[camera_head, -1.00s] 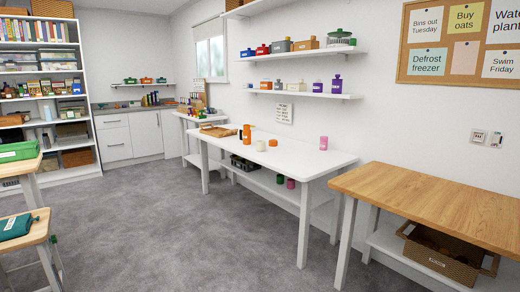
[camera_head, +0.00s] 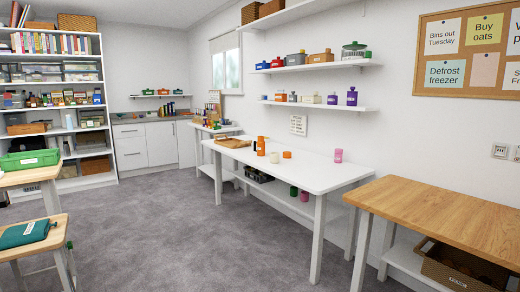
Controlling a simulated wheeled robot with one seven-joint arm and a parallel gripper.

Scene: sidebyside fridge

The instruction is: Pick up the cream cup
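The cream cup (camera_head: 274,157) stands on the white table (camera_head: 325,175). It is small and pale. A taller orange container (camera_head: 261,146) stands just behind it to the left, and a low orange item (camera_head: 287,154) sits to its right, a little apart. A pink container (camera_head: 338,155) stands farther right on the same table. My gripper is not in view.
A wooden table (camera_head: 440,210) stands at the right, with a basket (camera_head: 460,268) on its lower shelf. A wooden stool (camera_head: 35,245) and another table (camera_head: 28,176) stand at the left. The grey carpet (camera_head: 190,230) between them is clear.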

